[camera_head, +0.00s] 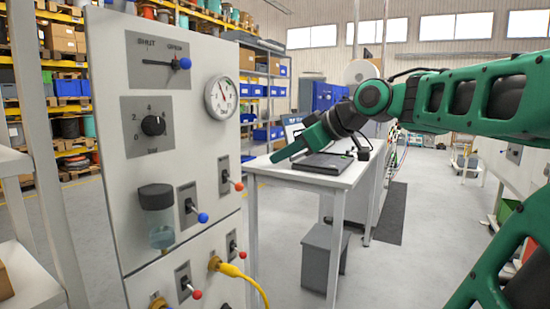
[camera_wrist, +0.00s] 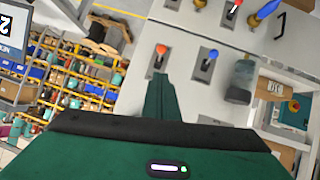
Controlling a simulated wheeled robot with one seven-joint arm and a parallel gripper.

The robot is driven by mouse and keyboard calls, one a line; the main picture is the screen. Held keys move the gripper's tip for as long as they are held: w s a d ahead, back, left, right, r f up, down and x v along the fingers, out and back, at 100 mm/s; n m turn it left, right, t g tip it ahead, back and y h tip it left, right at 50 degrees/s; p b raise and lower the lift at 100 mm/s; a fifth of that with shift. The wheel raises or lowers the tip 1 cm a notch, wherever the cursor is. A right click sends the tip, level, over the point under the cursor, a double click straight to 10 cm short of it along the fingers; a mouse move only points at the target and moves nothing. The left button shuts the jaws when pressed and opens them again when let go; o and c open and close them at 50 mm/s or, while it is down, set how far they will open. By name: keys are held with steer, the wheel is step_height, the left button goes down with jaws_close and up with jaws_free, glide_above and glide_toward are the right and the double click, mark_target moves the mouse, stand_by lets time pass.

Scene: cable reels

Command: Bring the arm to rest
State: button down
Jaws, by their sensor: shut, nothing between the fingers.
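My green arm reaches in from the right in the head view, with the forearm roughly level and the wrist bent down to the left. My gripper (camera_head: 276,158) is shut and empty, pointing down and left in front of the white control panel (camera_head: 110,120). In the wrist view my gripper (camera_wrist: 160,78) shows as closed green fingers pointing towards the panel's levers. A red-tipped lever (camera_wrist: 161,50) appears just beyond the tips and a blue-tipped lever (camera_wrist: 212,54) to their right. I cannot tell the exact gap to the panel.
The panel carries a gauge (camera_head: 221,97), a dial knob (camera_head: 153,125), a blue-ended slide lever (camera_head: 184,63), a clear jar (camera_head: 161,225) and a yellow plug (camera_head: 228,268). A white table (camera_head: 335,180) with a dark flat device (camera_head: 314,163) stands behind. Grey floor is open to the right.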

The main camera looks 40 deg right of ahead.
stand_by(0.3)
steer(key=s+f+m+g+h, duration=0.1)
steer(key=s+f+m+g, duration=0.2)
steer(key=f, duration=0.5)
steer(key=s+f+m+g+h, duration=0.1)
steer(key=s+f+m+g, duration=0.2)
steer(key=f, duration=0.5)
steer(key=s+f+m+g+h, duration=0.1)
steer(key=s+f+m+g, duration=0.4)
steer(key=s+f, duration=0.8)
steer(key=s+m, duration=0.1)
steer(key=s, duration=0.3)
steer(key=shift+s+a+f, duration=0.2)
steer(key=shift+s+a, duration=0.05)
steer(key=shift+a, duration=0.15)
